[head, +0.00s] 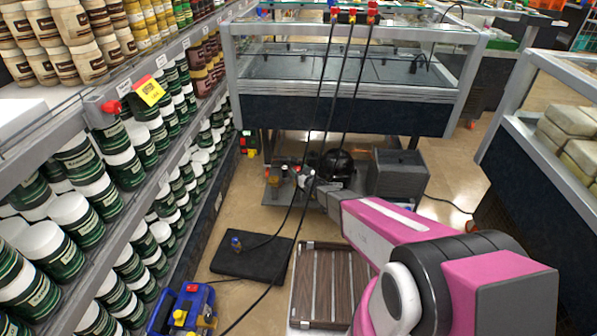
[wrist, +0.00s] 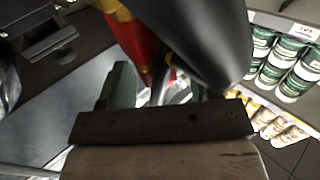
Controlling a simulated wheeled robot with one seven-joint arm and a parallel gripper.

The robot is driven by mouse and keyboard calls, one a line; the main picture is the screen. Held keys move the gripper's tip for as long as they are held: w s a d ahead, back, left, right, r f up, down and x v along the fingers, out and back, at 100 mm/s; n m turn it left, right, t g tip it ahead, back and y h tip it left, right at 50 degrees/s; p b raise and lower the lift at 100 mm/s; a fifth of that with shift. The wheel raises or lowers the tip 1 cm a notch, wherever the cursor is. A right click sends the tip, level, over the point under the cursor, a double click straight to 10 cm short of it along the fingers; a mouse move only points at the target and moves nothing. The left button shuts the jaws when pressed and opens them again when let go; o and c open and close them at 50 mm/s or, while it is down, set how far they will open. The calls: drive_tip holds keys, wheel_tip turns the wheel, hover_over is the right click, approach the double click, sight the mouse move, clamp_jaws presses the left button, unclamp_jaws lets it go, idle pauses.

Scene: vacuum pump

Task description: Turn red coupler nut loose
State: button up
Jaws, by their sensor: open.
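My gripper (wrist: 165,85) is open in the wrist view, with a greenish finger at left; the other finger is partly hidden. A red part with yellow edges (wrist: 132,38), possibly the red coupler nut, stands just beyond and between the fingers. Contact cannot be told. A thick black shape covers its right side. In the head view my gripper (head: 318,188) is small, low beside the pump unit (head: 336,165) under the display case. A small red piece (head: 297,169) shows close to its tip. The fingers are too small to read there.
Black hoses (head: 327,95) hang from the glass case (head: 340,105) past my gripper. A grey box (head: 398,175) stands right of the pump. A black mat (head: 252,258), a slatted wooden panel (head: 330,285) and a blue tool (head: 185,308) lie on the floor. Shelves of jars (head: 130,170) line the left.

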drive_tip(key=shift+w+a, duration=0.1)
drive_tip(key=c, duration=0.9)
drive_tip(key=shift+c, duration=0.2)
drive_tip(key=shift+n+g+y, duration=0.3)
drive_tip(key=n+g+y, duration=0.2)
drive_tip(key=shift+w+g+y, duration=0.15)
drive_tip(key=shift+g+y, duration=0.15)
drive_tip(key=shift+g, duration=0.1)
drive_tip(key=shift+n+g+y, duration=1)
drive_tip(key=shift+n+g, duration=0.6)
drive_tip(key=shift+g, duration=0.7)
